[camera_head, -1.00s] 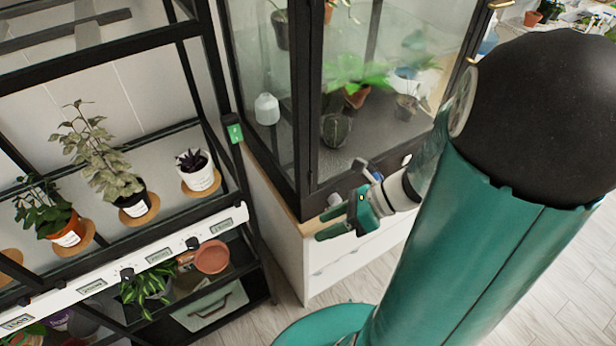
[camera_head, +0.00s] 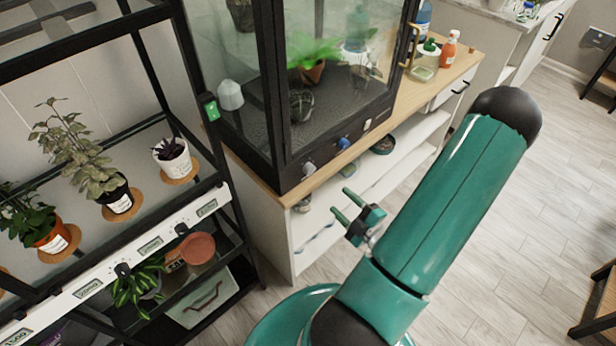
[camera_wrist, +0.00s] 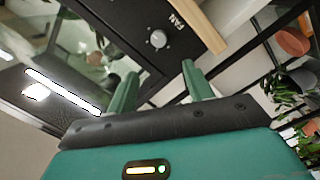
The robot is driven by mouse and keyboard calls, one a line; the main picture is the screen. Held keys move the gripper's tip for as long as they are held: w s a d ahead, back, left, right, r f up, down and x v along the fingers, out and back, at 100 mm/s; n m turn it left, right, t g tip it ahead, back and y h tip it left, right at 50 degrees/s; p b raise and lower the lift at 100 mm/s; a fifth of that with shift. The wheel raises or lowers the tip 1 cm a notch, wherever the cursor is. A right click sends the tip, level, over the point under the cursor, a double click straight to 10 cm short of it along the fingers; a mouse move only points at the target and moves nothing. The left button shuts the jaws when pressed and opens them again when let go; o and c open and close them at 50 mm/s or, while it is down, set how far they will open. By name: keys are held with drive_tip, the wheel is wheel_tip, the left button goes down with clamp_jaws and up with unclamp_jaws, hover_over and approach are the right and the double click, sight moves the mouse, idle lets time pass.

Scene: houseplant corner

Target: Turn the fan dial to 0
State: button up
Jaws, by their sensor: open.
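The fan dial (camera_wrist: 158,39) is a round pale grey knob on a black panel, with the word FAN printed beside it in the wrist view. It looks to be the grey knob (camera_head: 309,168) at the left end of the black base of the glass cabinet (camera_head: 290,100). My gripper (camera_head: 343,202) is open and empty, in front of and below the panel. In the wrist view its fingers (camera_wrist: 160,70) point towards the dial, one on each side of it in the picture, apart from it. The dial's setting is too small to read.
A blue knob (camera_head: 343,143) and a pale knob (camera_head: 367,124) sit further right on the panel. A wooden counter edge (camera_head: 290,197) runs below it. A black plant rack (camera_head: 225,215) with potted plants stands at left. Bottles stand on the counter at back right.

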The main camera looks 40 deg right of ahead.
sight(311, 172)
drive_tip(key=w, duration=0.8)
drive_tip(key=w+d, duration=0.1)
drive_tip(key=w, duration=0.4)
drive_tip(key=c, duration=1)
